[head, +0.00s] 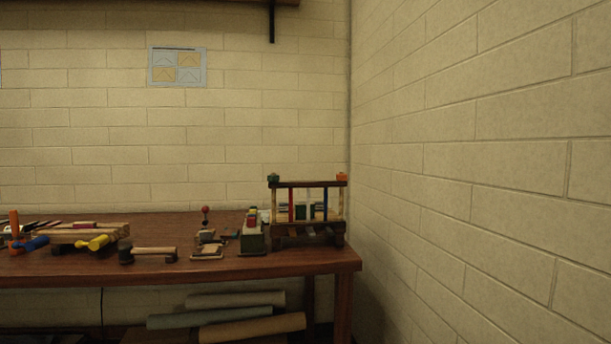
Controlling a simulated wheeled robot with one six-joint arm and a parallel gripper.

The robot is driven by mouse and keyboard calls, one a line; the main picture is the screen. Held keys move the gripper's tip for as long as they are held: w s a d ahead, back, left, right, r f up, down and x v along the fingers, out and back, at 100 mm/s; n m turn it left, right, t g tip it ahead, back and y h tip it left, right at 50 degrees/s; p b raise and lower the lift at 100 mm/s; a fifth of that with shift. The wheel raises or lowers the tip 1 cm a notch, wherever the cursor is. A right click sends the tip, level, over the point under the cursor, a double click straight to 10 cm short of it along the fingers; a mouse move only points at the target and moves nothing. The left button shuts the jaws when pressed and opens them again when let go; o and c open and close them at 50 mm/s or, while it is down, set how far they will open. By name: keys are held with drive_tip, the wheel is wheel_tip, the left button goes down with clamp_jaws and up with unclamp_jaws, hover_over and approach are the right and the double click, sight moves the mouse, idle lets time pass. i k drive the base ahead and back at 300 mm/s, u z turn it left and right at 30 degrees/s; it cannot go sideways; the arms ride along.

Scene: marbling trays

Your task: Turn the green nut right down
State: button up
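The green nut (273,177) sits at the top left corner of a small dark wooden frame (308,184) at the right end of the bench. An orange nut (342,176) sits at the frame's top right corner. Both nuts are at the level of the top bar; the thread under the green nut is too small to make out. Red, pale and blue upright pieces stand between the bars of the frame. My gripper is not in this view.
Rolls (235,300) lie below. A brick wall (480,170) stands close at right.

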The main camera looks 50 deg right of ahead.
sight(270, 178)
drive_tip(key=z, duration=0.85)
drive_tip(key=i, duration=0.45)
